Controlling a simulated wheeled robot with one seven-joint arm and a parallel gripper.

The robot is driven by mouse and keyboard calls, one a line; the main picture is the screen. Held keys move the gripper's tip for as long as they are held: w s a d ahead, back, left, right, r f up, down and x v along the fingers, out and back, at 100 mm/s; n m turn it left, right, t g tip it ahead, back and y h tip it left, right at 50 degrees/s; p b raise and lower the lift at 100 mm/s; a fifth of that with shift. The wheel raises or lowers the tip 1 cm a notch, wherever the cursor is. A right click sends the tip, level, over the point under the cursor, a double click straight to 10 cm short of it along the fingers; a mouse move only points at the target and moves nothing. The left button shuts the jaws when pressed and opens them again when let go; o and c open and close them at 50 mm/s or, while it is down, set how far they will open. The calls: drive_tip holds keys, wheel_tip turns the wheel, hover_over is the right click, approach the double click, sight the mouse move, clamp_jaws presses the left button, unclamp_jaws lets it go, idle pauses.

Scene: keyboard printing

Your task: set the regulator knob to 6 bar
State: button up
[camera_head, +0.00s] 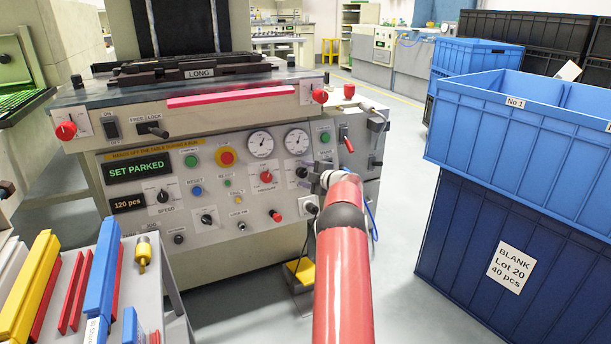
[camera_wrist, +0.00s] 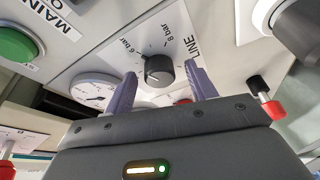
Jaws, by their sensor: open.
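The regulator knob (camera_wrist: 158,69) is small, round and black, on a light plate marked "6 bar", "8 bar" and "LINE" in the wrist view. I cannot read its pointer surely. My gripper (camera_wrist: 160,75) is open, with one grey-purple finger on each side of the knob. No clear contact shows between fingers and knob. In the head view my gripper (camera_head: 316,172) is at the right part of the machine's control panel, below the right gauge (camera_head: 297,140). The knob there is partly hidden by the gripper.
A red-tipped lever (camera_wrist: 265,98) stands right of the gripper in the wrist view. A green button (camera_wrist: 15,44) is at the left. In the head view, blue crates (camera_head: 505,230) stand to the right of my arm. Floor is clear between crates and machine.

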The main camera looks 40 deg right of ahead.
drive_tip(key=v, duration=0.7)
drive_tip(key=shift+s, duration=0.15)
idle(2.2)
